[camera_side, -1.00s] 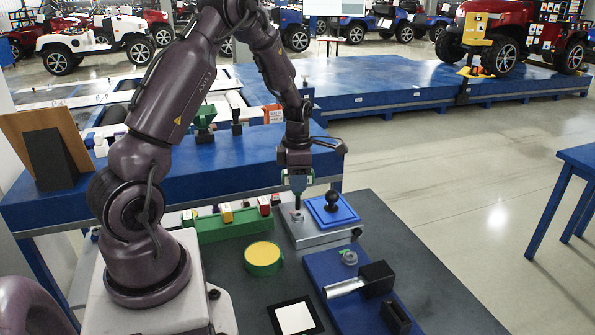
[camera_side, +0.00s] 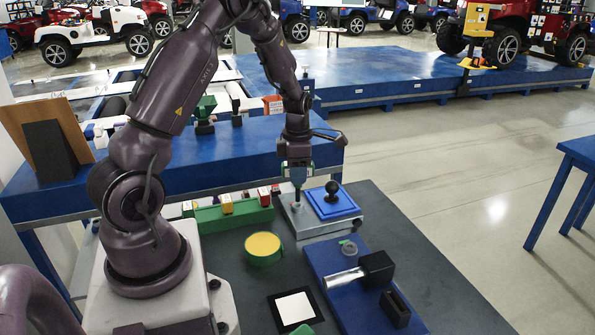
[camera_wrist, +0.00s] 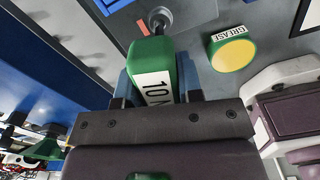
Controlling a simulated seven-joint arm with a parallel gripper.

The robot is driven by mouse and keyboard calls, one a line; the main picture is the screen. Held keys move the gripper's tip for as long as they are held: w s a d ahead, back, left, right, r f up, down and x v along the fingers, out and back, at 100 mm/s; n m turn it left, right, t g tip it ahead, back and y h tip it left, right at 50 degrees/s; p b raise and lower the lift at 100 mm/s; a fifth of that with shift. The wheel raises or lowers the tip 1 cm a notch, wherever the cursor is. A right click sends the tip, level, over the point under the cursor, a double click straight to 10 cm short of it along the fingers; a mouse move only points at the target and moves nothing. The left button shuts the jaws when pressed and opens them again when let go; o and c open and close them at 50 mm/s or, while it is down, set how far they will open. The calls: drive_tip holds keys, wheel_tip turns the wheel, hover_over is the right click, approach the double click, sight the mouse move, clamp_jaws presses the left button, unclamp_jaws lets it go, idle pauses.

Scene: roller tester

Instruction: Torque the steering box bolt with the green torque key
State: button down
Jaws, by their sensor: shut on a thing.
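My gripper (camera_side: 298,172) is shut on the green torque key (camera_wrist: 160,72), which has a white label reading "10" and a partly hidden letter. The key hangs upright, its dark shaft pointing down to the left part of a grey metal box (camera_side: 323,231). This looks like the steering box; its top carries a blue plate (camera_side: 347,210) with a black ball knob (camera_side: 333,188). In the wrist view the key's far end meets a round grey bolt-like part (camera_wrist: 160,18) beside a small red mark. Whether the tip is seated on the bolt I cannot tell.
A green rack (camera_side: 235,217) with small coloured blocks stands left of the box. A round yellow-topped grease tin (camera_side: 263,246) sits in front. A blue plate (camera_side: 338,308) with a black block (camera_side: 377,268) and silver cylinder lies at front right. The dark table's right side is clear.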

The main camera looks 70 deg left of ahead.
drive_tip(key=shift+f, duration=0.45)
drive_tip(key=shift+f, duration=0.65)
idle(0.5)
drive_tip(key=m, duration=0.4)
drive_tip(key=shift+m, duration=0.5)
